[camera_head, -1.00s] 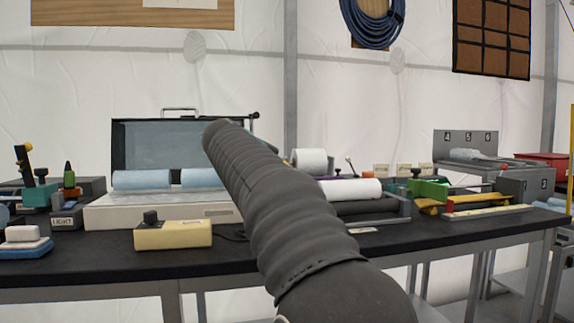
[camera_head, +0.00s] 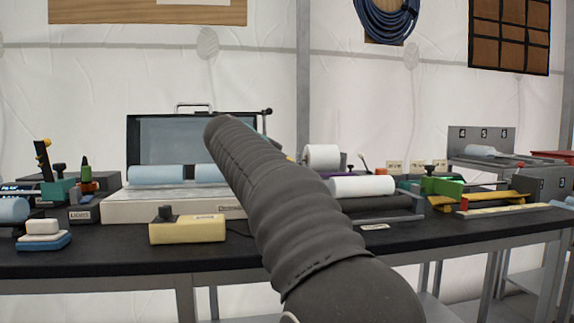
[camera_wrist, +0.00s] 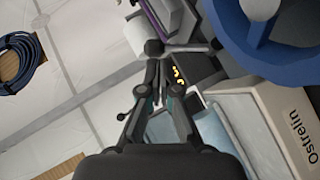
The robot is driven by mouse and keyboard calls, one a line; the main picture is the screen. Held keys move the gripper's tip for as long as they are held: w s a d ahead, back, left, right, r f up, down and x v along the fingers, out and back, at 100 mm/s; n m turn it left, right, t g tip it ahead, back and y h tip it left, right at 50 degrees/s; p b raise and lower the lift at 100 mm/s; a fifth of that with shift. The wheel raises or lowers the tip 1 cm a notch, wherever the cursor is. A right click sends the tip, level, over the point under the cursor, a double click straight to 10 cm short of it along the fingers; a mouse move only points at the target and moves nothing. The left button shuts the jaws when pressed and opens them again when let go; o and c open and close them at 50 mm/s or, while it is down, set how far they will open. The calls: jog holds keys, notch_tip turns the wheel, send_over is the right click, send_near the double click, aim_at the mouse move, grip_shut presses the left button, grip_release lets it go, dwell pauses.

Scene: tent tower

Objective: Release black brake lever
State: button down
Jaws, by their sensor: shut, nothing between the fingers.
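My gripper (camera_wrist: 154,66) is shut and empty in the wrist view, its dark fingers together at the tips. A black rounded knob (camera_wrist: 153,46) lies right at the fingertips; I cannot tell whether they touch it, or whether it is the brake lever. In the head view, a small black knob (camera_head: 267,111) shows at the upper right corner of the raised panel (camera_head: 162,138). My dark ribbed arm hides the gripper there.
On the black table (camera_head: 110,261) stand a yellow box with a black knob (camera_head: 187,232), white rolls (camera_head: 362,187) and a green clamp (camera_head: 443,187). In the wrist view, a large blue round part (camera_wrist: 232,38) and a white box marked "Ostrelin" (camera_wrist: 275,125) are close on the right.

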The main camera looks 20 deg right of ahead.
jog(key=v, duration=1.3)
jog(key=shift+s+r, duration=0.2)
jog(key=shift+r, duration=0.3)
